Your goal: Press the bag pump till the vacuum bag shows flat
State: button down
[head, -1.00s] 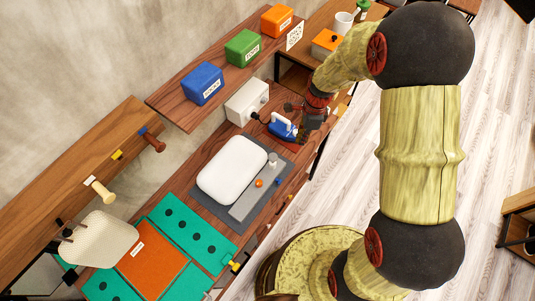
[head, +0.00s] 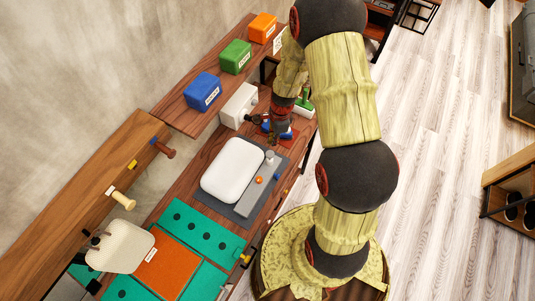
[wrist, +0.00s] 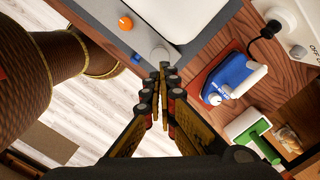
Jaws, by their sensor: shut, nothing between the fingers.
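The vacuum bag (head: 233,170) is white, puffed up and rounded, lying on a grey board (head: 240,212); its edge also shows in the wrist view (wrist: 180,12). A pale round knob (wrist: 159,54), seemingly the bag pump, stands at the board's corner and shows in the head view (head: 269,155). An orange button (wrist: 125,22) and a small blue one (wrist: 136,58) sit near it. My gripper (wrist: 163,70) is shut and empty, its fingertips right by the knob; whether they touch it I cannot tell. In the head view my gripper (head: 273,140) is partly hidden by my arm.
A blue iron (wrist: 233,78) on a red mat is close to the right of my gripper in the wrist view. A green-handled thing (wrist: 250,130) and a white switch box (head: 238,105) are nearby. A shelf with blue (head: 202,91), green and orange boxes overhangs the back.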

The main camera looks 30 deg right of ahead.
aim_at(273, 153)
jog(key=f+b, duration=0.3)
jog(key=f, duration=0.1)
jog(key=f+b, duration=0.2)
jog(key=f, duration=0.1)
jog(key=shift+a+b, duration=0.3)
jog(key=shift+b, duration=0.05)
notch_tip(273, 153, down, 4)
jog(key=b, duration=0.3)
jog(key=shift+f, duration=0.25)
jog(key=shift+d+r, duration=0.2)
jog(key=shift+r, duration=0.05)
jog(key=shift+s+d+r+p, duration=0.2)
jog(key=shift+d+r+p, duration=0.1)
jog(key=shift+d, duration=0.35)
jog(key=shift+s+d+r+p, duration=0.15)
jog(key=shift+d+p, duration=0.15)
jog(key=shift+d, duration=0.35)
